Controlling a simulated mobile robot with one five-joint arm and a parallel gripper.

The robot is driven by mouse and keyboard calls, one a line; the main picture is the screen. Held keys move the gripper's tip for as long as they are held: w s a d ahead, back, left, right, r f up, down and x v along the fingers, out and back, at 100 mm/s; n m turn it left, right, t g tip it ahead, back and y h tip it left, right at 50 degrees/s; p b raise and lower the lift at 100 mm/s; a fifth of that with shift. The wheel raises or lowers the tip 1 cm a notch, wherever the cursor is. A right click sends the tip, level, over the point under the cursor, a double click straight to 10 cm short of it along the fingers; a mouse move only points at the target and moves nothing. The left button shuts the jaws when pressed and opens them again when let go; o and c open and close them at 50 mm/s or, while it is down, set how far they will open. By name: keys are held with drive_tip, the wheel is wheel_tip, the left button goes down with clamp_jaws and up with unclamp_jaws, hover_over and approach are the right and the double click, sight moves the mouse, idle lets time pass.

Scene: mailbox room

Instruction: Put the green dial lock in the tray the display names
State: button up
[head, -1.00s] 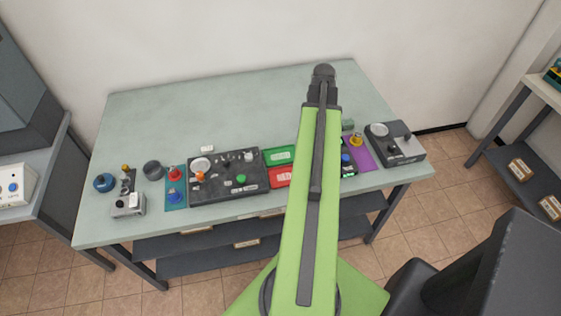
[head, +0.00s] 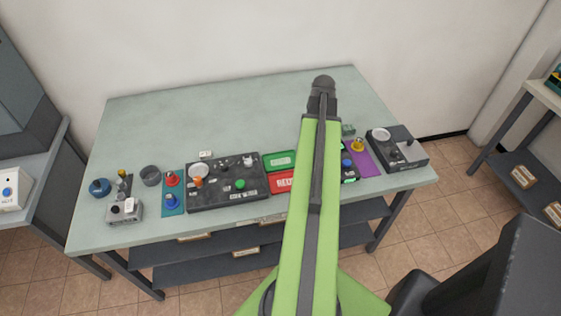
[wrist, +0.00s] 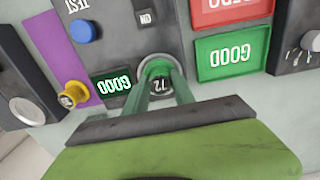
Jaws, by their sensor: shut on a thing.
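In the wrist view, my gripper (wrist: 160,92) is shut on the green dial lock (wrist: 158,70), whose face is partly hidden between the fingers. It is at a round pale ring on the dark test box (wrist: 125,18); I cannot tell whether it rests inside it. The lit display (wrist: 115,83) reads GOOD in green. The green tray (wrist: 223,55) is marked GOOD, and the red tray (wrist: 228,14) beside it is marked REDO. Both trays look empty. In the head view, the green tray (head: 280,160) and red tray (head: 283,182) lie left of my arm, which hides the gripper's fingers and the lock.
A black panel (head: 225,183) with several knobs lies left of the trays. A purple mat (head: 366,161) with a yellow part and a grey box (head: 398,149) stand at the right. Small parts and a teal mat (head: 173,195) fill the left. The table's back half is clear.

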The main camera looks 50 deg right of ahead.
clamp_jaws()
drive_tip(key=shift+r, duration=0.1)
wheel_tip(320, 180, up, 4)
drive_tip(key=p, duration=0.4)
drive_tip(key=shift+r+p, duration=0.2)
drive_tip(key=shift+p, duration=0.1)
